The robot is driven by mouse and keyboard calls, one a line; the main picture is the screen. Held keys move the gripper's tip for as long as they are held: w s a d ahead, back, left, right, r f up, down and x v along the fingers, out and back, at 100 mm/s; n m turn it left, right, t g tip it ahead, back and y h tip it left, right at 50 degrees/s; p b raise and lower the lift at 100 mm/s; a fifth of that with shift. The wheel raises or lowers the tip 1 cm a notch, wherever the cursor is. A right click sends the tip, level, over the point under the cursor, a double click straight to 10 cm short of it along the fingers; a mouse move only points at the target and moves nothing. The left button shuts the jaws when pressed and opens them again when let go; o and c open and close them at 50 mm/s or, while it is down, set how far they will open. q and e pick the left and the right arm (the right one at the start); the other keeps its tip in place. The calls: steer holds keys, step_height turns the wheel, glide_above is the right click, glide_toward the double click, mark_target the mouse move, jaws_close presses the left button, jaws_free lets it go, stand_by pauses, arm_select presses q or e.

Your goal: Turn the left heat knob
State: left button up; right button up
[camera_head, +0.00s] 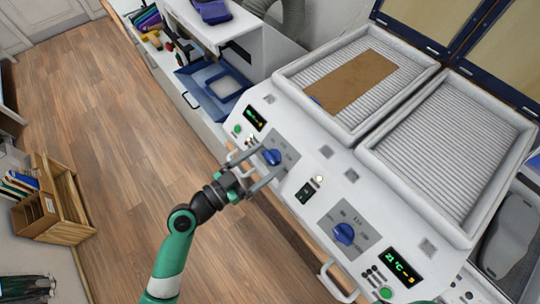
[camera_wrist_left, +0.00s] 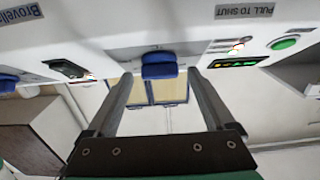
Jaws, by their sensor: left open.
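The left heat knob (camera_head: 271,157) is blue and sits on a grey plate on the white machine's sloped front panel. My left gripper (camera_head: 256,172) is open, with its fingers pointing at this knob. In the left wrist view the blue knob (camera_wrist_left: 159,66) is beyond and between the two fingertips (camera_wrist_left: 160,82). I cannot tell whether either finger touches it. A second blue knob (camera_head: 344,234) is further right on the panel. My right gripper is not in view.
Two white ribbed trays lie on top of the machine; the left tray (camera_head: 288,72) holds a brown sheet (camera_head: 351,82). White handles (camera_head: 326,277) stick out from the front edge. A black switch (camera_head: 304,193) sits between the knobs. Open wooden floor (camera_head: 100,110) lies left.

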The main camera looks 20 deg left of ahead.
arm_select(q)
steer(key=shift+s, duration=0.1)
steer(key=shift+c, duration=0.7)
steer(key=c, duration=1.2)
